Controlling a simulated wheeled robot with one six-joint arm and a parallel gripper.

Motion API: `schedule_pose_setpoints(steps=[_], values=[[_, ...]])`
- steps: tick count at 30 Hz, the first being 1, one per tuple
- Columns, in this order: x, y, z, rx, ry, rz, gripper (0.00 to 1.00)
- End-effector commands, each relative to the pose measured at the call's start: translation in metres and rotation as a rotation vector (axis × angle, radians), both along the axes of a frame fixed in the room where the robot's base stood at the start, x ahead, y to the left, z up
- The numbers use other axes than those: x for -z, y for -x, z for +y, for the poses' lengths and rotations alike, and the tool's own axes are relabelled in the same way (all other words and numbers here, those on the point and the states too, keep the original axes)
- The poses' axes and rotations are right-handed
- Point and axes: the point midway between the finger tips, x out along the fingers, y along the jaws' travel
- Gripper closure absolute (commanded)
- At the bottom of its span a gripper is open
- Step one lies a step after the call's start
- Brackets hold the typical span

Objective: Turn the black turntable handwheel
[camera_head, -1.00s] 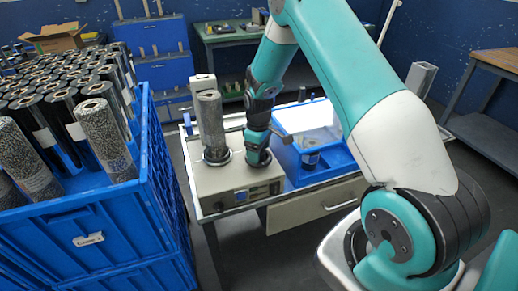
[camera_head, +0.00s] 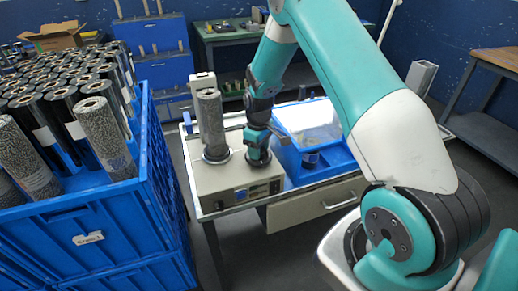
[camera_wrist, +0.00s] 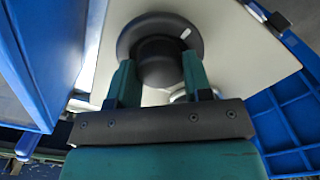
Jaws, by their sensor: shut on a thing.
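The black handwheel (camera_wrist: 160,28) lies on the top of the beige machine (camera_head: 215,182). In the wrist view it is a dark round disc with a raised hub (camera_wrist: 158,64) and a small white mark near its upper right. My gripper (camera_wrist: 157,72) points down onto it, with one teal finger on each side of the hub, shut on it. In the head view my gripper (camera_head: 258,158) stands over the handwheel at the machine's right, hiding most of it. A grey speckled roll (camera_head: 210,122) stands upright on the machine to the left of my gripper.
A blue crate (camera_head: 100,225) full of rolls stands at the left, near the machine. A blue tray (camera_head: 325,165) sits right of the machine on the same table. A drawer (camera_head: 318,200) is below. A wooden-topped table (camera_head: 497,58) stands far right.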

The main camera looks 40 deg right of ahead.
Motion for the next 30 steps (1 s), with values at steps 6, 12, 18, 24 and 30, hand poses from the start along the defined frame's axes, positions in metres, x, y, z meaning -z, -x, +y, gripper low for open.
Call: schedule_pose_setpoints(steps=[6,12,18,24,30], values=[[-0.0001,0.0,0.0001,0.166,0.0,0.001,0.78],[-0.0001,0.0001,0.0001,0.349,0.0,0.001,0.78],[-0.0002,0.0001,0.0001,0.514,0.0,0.001,0.78],[-0.0003,0.0001,0.0,0.644,0.0,0.001,0.78],[-0.0005,0.0001,-0.0001,0.725,0.001,0.001,0.78]])
